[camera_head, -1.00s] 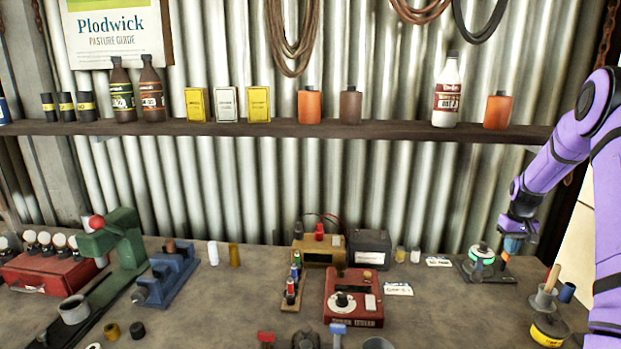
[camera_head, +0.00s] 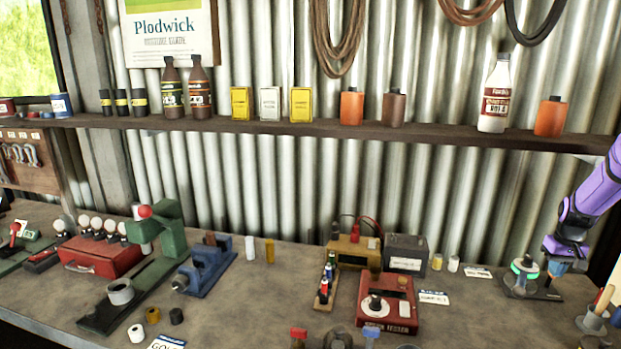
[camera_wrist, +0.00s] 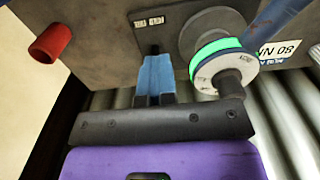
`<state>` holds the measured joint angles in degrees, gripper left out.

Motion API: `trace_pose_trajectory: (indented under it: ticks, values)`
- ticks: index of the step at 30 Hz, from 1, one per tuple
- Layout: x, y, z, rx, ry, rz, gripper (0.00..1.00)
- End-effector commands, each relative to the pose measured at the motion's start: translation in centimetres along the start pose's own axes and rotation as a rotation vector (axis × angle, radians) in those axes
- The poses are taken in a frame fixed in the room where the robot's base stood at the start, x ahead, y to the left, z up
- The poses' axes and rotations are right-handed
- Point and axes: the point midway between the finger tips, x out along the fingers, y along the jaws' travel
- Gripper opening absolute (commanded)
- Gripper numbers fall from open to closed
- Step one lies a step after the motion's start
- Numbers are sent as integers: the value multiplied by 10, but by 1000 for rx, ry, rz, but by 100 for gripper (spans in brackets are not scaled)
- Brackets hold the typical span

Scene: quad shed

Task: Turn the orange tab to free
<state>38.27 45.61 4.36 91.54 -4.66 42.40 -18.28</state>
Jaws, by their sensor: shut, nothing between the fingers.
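A device with a glowing green ring (camera_head: 523,268) stands on a dark base plate (camera_head: 518,291) at the bench's right. In the wrist view, the green ring (camera_wrist: 207,50) surrounds a pale marked dial (camera_wrist: 216,76) with a dark knob. My gripper (camera_head: 556,268) is beside the device, on its right. In the wrist view my gripper (camera_wrist: 155,62) shows blue fingers, shut and empty, close to the dark plate just below a small label (camera_wrist: 150,19). I cannot make out the orange tab; the fingers may hide it. Contact cannot be told.
A red tester box (camera_head: 387,304), a dark box (camera_head: 406,252) and small jars (camera_head: 453,264) stand left of the device. A pot with sticks (camera_head: 592,322) stands close in front on the right. In the wrist view a red cylinder (camera_wrist: 50,43) is at upper left.

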Motion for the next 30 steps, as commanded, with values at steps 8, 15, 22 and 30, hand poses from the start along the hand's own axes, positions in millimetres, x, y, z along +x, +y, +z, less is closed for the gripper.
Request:
trace_pose_trajectory:
  ticks: [8, 15, 22, 30]
  values:
    - [12, -2, 5, -1, -20, -9, 0]
    - [12, 2, 7, 0, -20, -8, 0]
    - [12, 9, 9, 3, -21, -6, 0]
    - [12, 19, 10, 6, -22, -4, 0]
